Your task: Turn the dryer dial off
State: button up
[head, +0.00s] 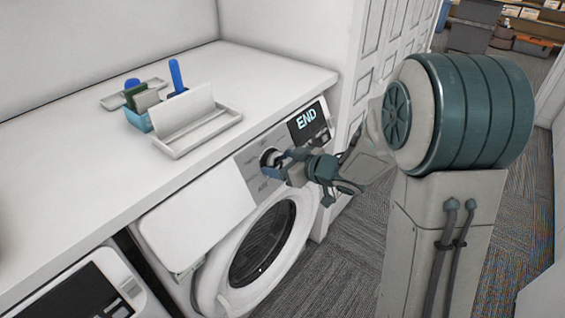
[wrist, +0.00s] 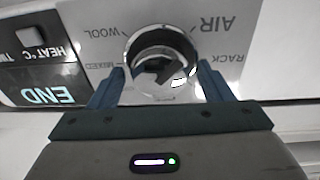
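The dryer (head: 222,262) is a white front-loader under a white counter. Its display (head: 307,121) reads END, and the display also shows upside down in the wrist view (wrist: 45,96). The round chrome dial (head: 268,157) sits on the grey panel left of the display. In the wrist view the dial (wrist: 160,62) has a dark centre, with labels such as WOOL, AIR and RACK around it. My gripper (head: 275,163) is at the dial. In the wrist view my gripper (wrist: 160,85) is open, one finger on each side of the dial. Whether the fingers touch it I cannot tell.
A white tray (head: 190,135) and a blue holder (head: 138,120) with brushes stand on the counter (head: 60,150). A second machine (head: 85,290) is at the lower left. A white panelled door (head: 385,40) stands behind my arm. Grey carpet (head: 345,260) lies clear to the right.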

jog(key=c, duration=0.8)
jog(key=shift+o, duration=0.3)
